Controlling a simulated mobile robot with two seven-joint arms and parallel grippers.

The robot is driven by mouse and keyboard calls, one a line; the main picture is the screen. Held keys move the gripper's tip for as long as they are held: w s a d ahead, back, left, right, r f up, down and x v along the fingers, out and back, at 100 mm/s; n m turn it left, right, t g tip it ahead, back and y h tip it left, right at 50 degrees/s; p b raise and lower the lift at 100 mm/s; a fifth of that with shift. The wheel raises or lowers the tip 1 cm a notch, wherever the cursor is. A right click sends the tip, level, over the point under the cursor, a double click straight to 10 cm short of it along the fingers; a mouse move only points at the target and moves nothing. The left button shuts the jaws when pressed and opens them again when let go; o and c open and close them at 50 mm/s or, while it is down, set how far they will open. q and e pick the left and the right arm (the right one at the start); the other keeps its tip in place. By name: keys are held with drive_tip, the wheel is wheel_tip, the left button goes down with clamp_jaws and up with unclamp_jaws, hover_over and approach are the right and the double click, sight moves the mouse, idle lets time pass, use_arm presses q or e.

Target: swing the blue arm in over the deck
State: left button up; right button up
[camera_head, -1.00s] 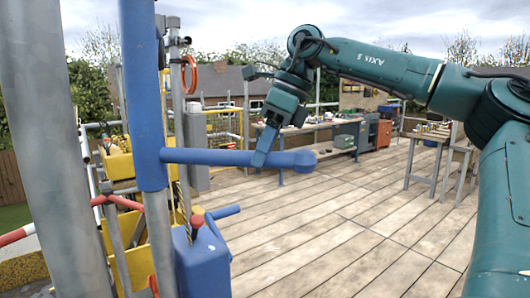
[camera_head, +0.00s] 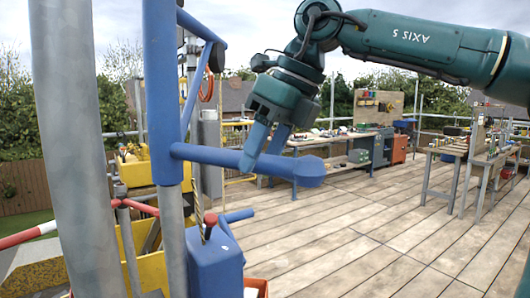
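The blue arm (camera_head: 203,27) juts right and away from the top of the blue upright sleeve (camera_head: 161,95), with a slanted blue brace (camera_head: 197,88) under it. Lower on the sleeve, a blue bar with a rounded knob (camera_head: 311,171) sticks out to the right, level with the deck's far part. My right gripper (camera_head: 264,160) comes down onto this bar from above. One blue finger lies in front of the bar; the other goes behind it, its tip hidden. It appears shut on the bar near the knob. My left gripper is not in view.
The plank deck (camera_head: 370,225) is mostly clear. Workbenches (camera_head: 440,156) stand at the back and right. A blue box (camera_head: 215,262) sits beside the post, with yellow bins (camera_head: 136,171) behind. A thick grey pole (camera_head: 75,150) blocks the left.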

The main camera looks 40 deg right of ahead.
drive_tip(key=shift+o, duration=0.5)
drive_tip(key=shift+d, duration=0.15)
drive_tip(key=p+v, duration=0.1)
drive_tip(key=v, duration=1.2)
